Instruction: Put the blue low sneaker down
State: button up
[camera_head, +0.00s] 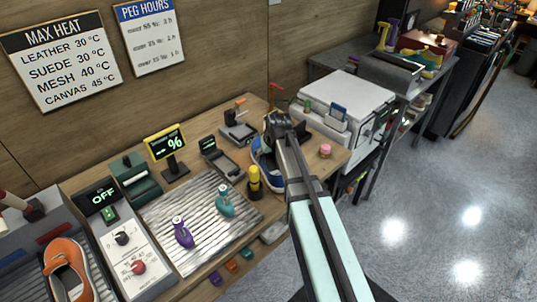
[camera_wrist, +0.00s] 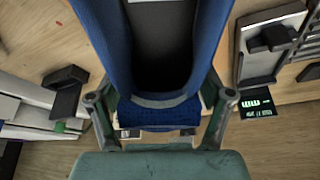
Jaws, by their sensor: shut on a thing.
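The blue low sneaker (camera_wrist: 150,118) fills the upper middle of the wrist view, with its opening facing the camera and its blue heel between my fingers. My gripper (camera_wrist: 157,112) is shut on the sneaker at the heel end. In the head view the sneaker (camera_head: 262,168) shows as a blue and white shape at the right end of the wooden bench, partly hidden behind my gripper (camera_head: 277,128) and arm. I cannot tell whether its sole touches the bench.
The wooden bench (camera_head: 325,163) has some bare room at its right end, beside a pink round item (camera_head: 325,150). A yellow-topped bottle (camera_head: 254,182) and a card terminal (camera_head: 221,158) stand close left of the sneaker. A white box-shaped machine (camera_head: 345,95) stands behind right.

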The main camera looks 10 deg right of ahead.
jog(key=shift+f+b, duration=0.3)
jog(key=shift+f, duration=0.25)
jog(key=o, duration=1.5)
jog(key=shift+r, duration=0.1)
